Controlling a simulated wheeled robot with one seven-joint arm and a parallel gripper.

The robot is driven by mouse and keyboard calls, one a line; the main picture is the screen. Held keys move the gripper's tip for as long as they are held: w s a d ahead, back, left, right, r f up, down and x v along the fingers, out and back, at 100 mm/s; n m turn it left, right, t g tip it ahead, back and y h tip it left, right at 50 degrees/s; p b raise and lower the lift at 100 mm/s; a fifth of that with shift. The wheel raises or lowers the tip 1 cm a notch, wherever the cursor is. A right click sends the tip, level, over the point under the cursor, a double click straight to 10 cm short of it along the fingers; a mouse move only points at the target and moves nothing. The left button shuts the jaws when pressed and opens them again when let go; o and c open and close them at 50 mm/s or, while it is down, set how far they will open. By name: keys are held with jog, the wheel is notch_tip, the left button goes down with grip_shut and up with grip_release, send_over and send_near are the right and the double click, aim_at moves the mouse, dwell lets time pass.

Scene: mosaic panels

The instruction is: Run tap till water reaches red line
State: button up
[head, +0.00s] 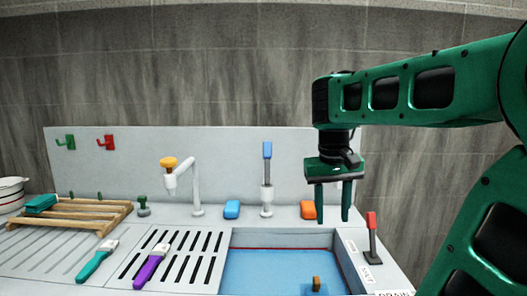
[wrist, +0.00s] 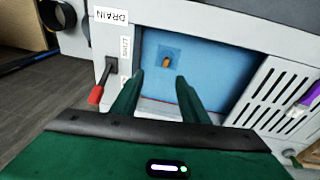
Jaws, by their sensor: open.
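The sink basin (head: 285,238) at the front right holds blue water (head: 270,270). A thin red line (head: 290,248) runs along its back wall; the water's edge looks close beneath it, but the exact gap is hard to tell. A blue-handled lever (head: 267,152) stands upright on a white post behind the basin. A white spout with an orange top (head: 170,165) stands left of it. My gripper (head: 333,215) is open and empty, pointing down above the basin's back right corner, right of the blue lever. Its fingers show over the basin in the wrist view (wrist: 158,82).
A red-handled drain lever (head: 371,222) stands right of the basin, beside labels. Purple (head: 150,270) and teal (head: 95,264) brushes lie left, near a wooden rack (head: 75,212). A small brown piece (wrist: 166,61) is in the basin.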

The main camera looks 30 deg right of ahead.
jog(key=w+r+t, duration=0.1)
jog(key=w+r, duration=1)
jog(key=t, duration=0.2)
send_near(267, 144)
jog(key=f, duration=0.2)
jog(key=w+f, duration=0.1)
jog(key=f, duration=0.1)
jog(key=shift+w+d+f+h, duration=0.15)
jog(key=shift+d+f+h, duration=0.2)
jog(key=shift+h, duration=0.05)
jog(key=shift+x, duration=3.25)
jog(key=shift+a, duration=0.15)
